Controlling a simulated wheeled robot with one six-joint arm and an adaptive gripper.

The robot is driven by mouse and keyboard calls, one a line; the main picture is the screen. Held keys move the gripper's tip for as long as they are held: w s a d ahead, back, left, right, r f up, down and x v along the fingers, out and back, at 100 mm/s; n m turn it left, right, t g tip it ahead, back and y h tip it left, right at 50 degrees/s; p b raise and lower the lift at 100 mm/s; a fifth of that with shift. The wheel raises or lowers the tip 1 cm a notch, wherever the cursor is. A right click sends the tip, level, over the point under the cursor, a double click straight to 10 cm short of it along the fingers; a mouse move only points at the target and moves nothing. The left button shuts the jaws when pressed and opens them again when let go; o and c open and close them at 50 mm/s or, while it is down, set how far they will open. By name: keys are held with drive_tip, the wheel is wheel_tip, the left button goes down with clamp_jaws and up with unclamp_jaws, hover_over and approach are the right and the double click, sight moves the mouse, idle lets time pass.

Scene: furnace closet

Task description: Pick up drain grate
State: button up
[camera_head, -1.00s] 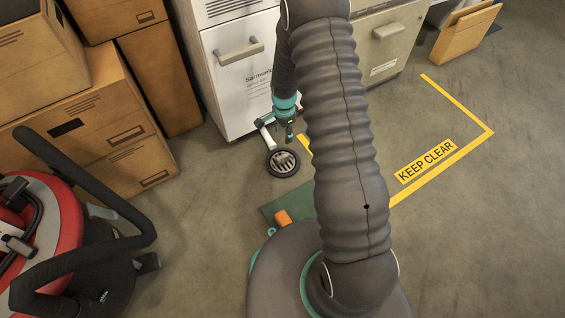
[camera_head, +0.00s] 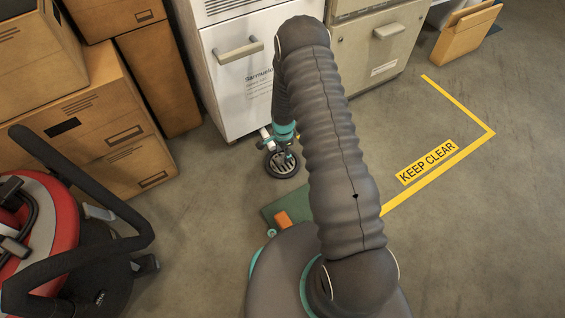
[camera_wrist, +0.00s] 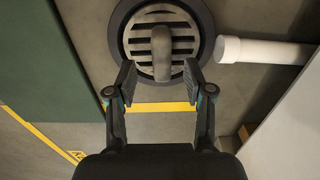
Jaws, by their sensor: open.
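The drain grate (camera_head: 283,162) is a round slotted metal disc in a dark ring on the floor, in front of the white cabinet. In the wrist view the drain grate (camera_wrist: 145,45) lies at the top centre, with a raised grey handle-like bar (camera_wrist: 162,55) on it. My gripper (camera_wrist: 160,82) is open, its two fingertips on either side of that bar; I cannot tell whether they touch it. In the head view my gripper (camera_head: 287,150) is over the grate and hides part of it.
A white pipe (camera_wrist: 265,51) ends just right of the grate. The white furnace cabinet (camera_head: 240,70) stands behind. Cardboard boxes (camera_head: 125,150) and a red vacuum (camera_head: 50,230) are at left. Floor at right is clear.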

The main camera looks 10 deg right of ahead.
sight(283, 156)
drive_tip(key=shift+w+f, duration=0.1)
drive_tip(key=shift+f, duration=1.85)
clamp_jaws()
